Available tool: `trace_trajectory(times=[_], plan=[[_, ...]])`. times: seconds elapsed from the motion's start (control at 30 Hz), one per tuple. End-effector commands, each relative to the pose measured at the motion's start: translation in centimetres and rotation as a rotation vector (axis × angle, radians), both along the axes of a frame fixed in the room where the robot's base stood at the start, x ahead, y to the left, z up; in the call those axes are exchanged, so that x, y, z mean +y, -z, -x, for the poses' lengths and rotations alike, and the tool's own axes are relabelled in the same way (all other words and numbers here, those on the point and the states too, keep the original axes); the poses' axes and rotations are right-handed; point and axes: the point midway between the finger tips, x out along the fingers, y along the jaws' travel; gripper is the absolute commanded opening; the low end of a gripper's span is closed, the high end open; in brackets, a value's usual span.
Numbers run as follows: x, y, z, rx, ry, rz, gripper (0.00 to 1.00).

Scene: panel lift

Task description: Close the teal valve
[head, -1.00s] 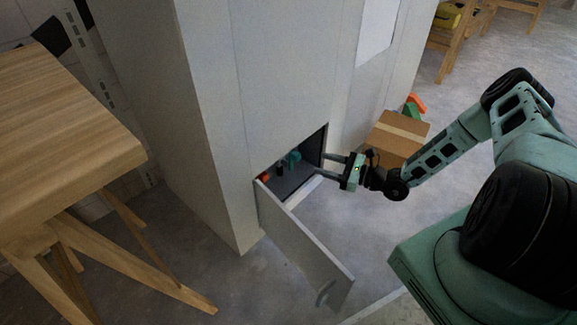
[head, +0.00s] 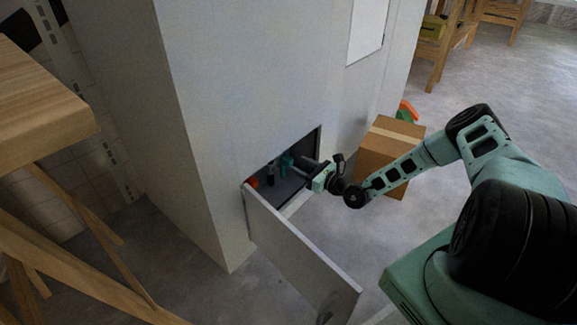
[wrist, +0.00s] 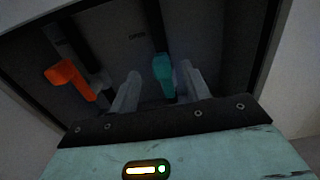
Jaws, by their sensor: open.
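The teal valve (wrist: 163,73) has a lever handle and sits inside the dark wall recess. In the wrist view its handle points down toward my gripper and lies between the two fingers, nearer the right one. It also shows in the head view (head: 286,162) at the fingertips. My gripper (wrist: 158,85) is open, with its fingers reaching into the recess; in the head view it enters from the right (head: 306,166). I cannot tell whether a finger touches the handle.
An orange valve handle (wrist: 68,75) is left of the teal one on a dark pipe. The panel door (head: 300,260) hangs open at the recess's lower left. A cardboard box (head: 388,150) stands right of the cabinet. A wooden table (head: 40,110) is at the left.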

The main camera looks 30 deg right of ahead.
Motion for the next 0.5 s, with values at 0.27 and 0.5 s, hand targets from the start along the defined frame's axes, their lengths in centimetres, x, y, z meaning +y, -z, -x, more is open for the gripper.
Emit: trace_trajectory(times=[0.27,0.5], plan=[[1.7,0.3,-4.3,-0.002,-0.001,0.001,0.47],[2.2,0.0,-5.5,-0.001,0.001,0.001,0.47]])
